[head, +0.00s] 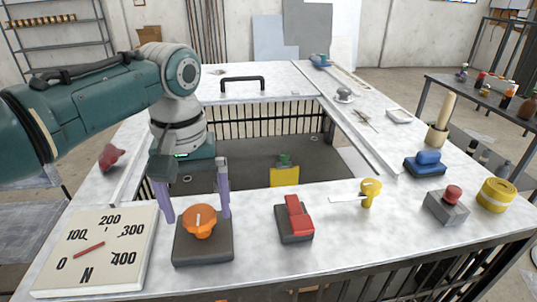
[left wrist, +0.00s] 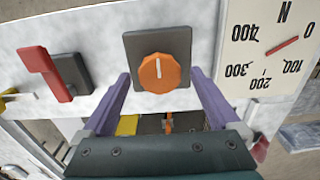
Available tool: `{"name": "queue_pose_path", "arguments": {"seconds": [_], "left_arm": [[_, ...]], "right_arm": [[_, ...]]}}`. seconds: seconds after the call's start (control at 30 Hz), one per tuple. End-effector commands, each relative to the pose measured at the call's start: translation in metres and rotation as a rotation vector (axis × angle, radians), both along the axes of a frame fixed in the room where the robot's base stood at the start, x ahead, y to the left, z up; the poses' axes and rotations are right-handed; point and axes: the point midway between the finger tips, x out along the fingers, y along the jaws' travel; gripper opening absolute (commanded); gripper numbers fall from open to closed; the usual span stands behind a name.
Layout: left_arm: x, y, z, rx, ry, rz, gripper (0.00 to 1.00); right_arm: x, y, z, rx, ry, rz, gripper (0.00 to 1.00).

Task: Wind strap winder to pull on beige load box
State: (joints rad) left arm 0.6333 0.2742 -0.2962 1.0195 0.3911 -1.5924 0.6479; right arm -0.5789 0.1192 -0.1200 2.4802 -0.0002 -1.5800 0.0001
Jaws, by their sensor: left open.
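An orange knob (head: 200,222) on a dark square base (head: 203,250), likely the strap winder, sits at the table's front left. In the left wrist view the knob (left wrist: 163,72) has a white mark, and an orange strip (left wrist: 168,122) shows beyond its base. My left gripper (head: 197,217) is open, its purple fingers pointing down on either side of the knob, apart from it. The fingers (left wrist: 158,76) also flank the knob in the left wrist view. I cannot make out a beige load box. My right gripper is not in view.
A force dial (head: 110,270) in N with a red needle lies left of the knob. A red lever block (head: 294,219), yellow key-like piece (head: 370,192), red-button box (head: 447,206) and yellow roll (head: 496,195) stand right. A yellow block (head: 285,176) sits in the central opening.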

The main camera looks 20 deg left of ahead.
Motion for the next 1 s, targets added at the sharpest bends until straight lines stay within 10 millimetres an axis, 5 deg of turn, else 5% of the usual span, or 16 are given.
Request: {"name": "queue_pose_path", "arguments": {"seconds": [0.27, 1.0], "left_arm": [[0.0000, 0.0000, -0.0019, 0.001, -0.001, 0.000, 0.96], [-0.0001, 0.0004, -0.0015, 0.001, 0.001, 0.000, 0.12]], "right_arm": [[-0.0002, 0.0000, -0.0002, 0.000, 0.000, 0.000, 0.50], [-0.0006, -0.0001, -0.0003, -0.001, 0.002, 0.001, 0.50]]}}
